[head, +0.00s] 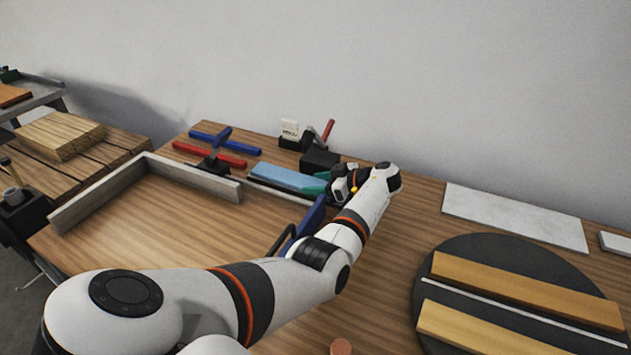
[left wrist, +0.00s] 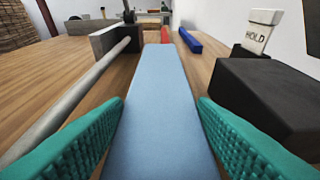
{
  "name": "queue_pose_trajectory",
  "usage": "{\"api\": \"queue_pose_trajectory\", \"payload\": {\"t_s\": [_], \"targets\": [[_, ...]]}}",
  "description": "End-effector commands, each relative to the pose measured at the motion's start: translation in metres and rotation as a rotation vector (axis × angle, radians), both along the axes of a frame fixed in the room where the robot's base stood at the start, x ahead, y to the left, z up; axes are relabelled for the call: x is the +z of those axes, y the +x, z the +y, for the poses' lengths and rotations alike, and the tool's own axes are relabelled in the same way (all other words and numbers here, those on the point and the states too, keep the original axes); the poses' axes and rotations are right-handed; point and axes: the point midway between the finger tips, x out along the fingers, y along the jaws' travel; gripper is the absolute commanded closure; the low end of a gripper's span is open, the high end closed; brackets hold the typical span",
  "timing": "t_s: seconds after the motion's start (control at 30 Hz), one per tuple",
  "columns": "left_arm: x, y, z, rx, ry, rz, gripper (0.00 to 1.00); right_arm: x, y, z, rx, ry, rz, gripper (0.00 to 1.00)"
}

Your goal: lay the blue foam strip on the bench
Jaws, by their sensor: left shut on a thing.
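The light blue foam strip (head: 286,177) lies low over the wooden bench (head: 170,225), in the middle of the head view. My left gripper (head: 327,183) has teal ridged fingers and is shut on the strip's near end. In the left wrist view the strip (left wrist: 160,100) runs straight away between the two fingers of the gripper (left wrist: 160,125). I cannot tell whether its underside touches the bench. My right gripper is not in view.
A black block (head: 320,160) and a white HOLD card (head: 290,127) stand behind the strip. Red (head: 190,151) and blue (head: 207,138) bars lie left. A grey angled rail (head: 110,195) borders clear bench. A black disc (head: 440,290) with wooden strips is at right.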

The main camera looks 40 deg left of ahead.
Motion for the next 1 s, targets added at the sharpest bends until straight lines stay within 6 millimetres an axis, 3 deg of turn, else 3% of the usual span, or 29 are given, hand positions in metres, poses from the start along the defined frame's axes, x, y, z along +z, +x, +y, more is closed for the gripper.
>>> {"api": "queue_pose_trajectory", "payload": {"t_s": [0.07,0.1,0.2,0.6,1.0], "targets": [[-0.003,0.000,0.001,0.001,0.001,0.000,0.69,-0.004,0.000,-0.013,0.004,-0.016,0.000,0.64],[-0.002,0.000,0.001,0.001,0.001,0.000,0.43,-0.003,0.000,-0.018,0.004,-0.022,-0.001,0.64],[-0.001,0.000,0.001,0.001,0.001,0.001,0.27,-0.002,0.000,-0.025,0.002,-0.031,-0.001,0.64],[0.002,0.001,-0.002,-0.001,0.000,-0.001,0.26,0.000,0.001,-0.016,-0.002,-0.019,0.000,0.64],[0.030,0.024,-0.073,-0.002,0.001,-0.002,0.26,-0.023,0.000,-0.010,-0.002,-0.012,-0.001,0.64]]}}
